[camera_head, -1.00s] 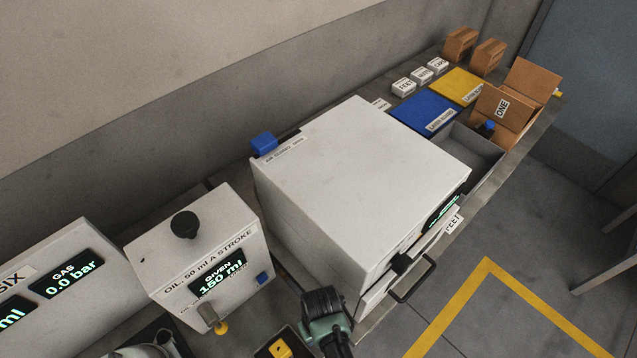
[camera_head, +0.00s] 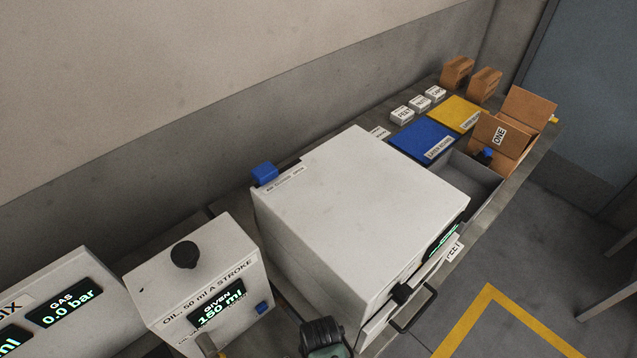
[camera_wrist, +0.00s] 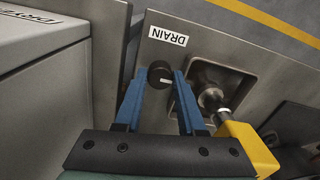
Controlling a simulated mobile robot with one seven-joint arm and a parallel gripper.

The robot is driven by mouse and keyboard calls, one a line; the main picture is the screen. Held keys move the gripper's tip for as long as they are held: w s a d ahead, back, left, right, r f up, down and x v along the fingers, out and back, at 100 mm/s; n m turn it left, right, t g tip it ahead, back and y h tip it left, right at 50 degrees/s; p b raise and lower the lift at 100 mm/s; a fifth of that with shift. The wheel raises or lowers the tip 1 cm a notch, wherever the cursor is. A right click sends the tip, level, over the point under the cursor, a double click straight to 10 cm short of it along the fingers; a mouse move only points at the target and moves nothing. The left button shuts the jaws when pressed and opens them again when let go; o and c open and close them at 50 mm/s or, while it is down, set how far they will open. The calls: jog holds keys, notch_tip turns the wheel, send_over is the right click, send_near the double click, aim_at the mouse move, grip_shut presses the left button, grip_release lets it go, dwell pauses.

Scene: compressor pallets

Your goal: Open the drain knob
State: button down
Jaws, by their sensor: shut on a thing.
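The drain knob (camera_wrist: 160,74) is a small dark round knob with a white mark on its face. It sits on a grey panel just below the white DRAIN label (camera_wrist: 168,36), which reads upside down in the wrist view. My gripper (camera_wrist: 158,80) has its two blue fingers on either side of the knob and is shut on it. In the head view only a dark and green part of my arm shows at the bottom edge; the knob and fingertips are out of that view.
Right of the knob in the wrist view is a recess with a metal fitting (camera_wrist: 210,97) and a yellow part (camera_wrist: 245,145) close to my right finger. A white cabinet (camera_wrist: 45,55) stands to the left. The head view shows the oil dispenser (camera_head: 195,275) and a large white box (camera_head: 360,215).

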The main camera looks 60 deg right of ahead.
jog(key=c, duration=0.5)
grip_release()
jog(key=shift+a, duration=0.15)
jog(key=shift+f, duration=0.1)
